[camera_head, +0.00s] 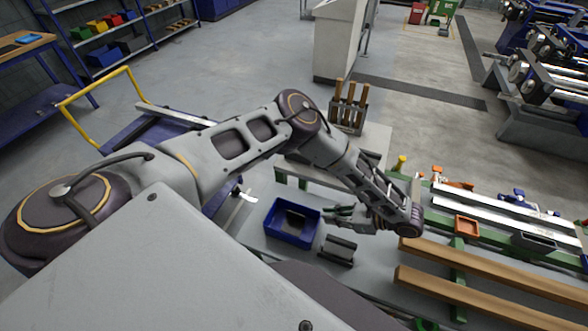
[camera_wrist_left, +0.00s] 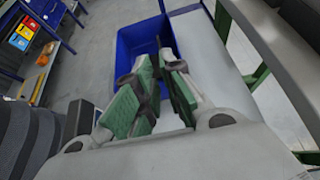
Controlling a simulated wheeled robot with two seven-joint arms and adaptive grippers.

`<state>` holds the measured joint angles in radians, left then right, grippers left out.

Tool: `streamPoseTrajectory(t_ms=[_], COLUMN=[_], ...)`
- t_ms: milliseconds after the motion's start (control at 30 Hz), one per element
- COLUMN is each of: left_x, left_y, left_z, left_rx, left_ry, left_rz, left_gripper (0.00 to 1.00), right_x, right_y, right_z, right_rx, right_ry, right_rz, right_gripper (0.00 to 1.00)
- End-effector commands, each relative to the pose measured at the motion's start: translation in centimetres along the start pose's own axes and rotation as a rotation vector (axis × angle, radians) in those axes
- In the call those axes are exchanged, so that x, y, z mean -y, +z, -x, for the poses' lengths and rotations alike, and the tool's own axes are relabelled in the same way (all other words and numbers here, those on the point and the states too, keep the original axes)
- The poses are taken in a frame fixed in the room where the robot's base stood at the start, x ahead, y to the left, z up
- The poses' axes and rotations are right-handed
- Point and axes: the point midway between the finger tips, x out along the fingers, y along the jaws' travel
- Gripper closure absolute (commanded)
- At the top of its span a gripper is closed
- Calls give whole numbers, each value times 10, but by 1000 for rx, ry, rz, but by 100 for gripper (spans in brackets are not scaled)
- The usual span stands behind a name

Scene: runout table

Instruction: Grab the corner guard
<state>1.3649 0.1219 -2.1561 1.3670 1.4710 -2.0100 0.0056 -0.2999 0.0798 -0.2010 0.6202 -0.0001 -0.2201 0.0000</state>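A dark grey angled piece (camera_head: 338,249), which looks like the corner guard, rests on the grey table right of a blue bin (camera_head: 283,234). A dark item (camera_head: 296,219) lies inside the bin; I cannot tell what it is. My left gripper (camera_head: 338,212) is above the table, between the bin and the wooden bars, fingers toward the bin. In the left wrist view its green-padded fingers (camera_wrist_left: 162,80) stand apart with nothing visible between them, and the blue bin (camera_wrist_left: 138,38) shows beyond. The angled piece is not clear there. My right gripper is not in view.
Wooden bars (camera_head: 490,268) and metal bars (camera_head: 490,215) lie on green supports at the right. An orange tray (camera_head: 467,227) sits among them. A holder with wooden-handled tools (camera_head: 348,112) stands behind my arm. A blue cart with a yellow handle (camera_head: 98,97) is at left.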

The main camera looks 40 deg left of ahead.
Motion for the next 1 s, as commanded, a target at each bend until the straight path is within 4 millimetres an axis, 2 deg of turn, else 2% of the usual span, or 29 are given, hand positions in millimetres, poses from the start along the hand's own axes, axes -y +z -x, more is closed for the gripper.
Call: streamPoseTrajectory(t_ms=[400, 600, 1000], left_x=[-1, 0, 0], left_y=[0, 0, 0], left_z=[-42, -56, -60], left_rx=[0, 0, -1], left_ry=[3, 2, 0], left_rz=[-2, -1, -1], left_gripper=[90, 90, 90], right_x=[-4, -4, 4], right_y=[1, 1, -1], right_z=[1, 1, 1], right_rx=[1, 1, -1], right_ry=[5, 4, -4], right_rz=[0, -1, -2], right_gripper=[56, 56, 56])
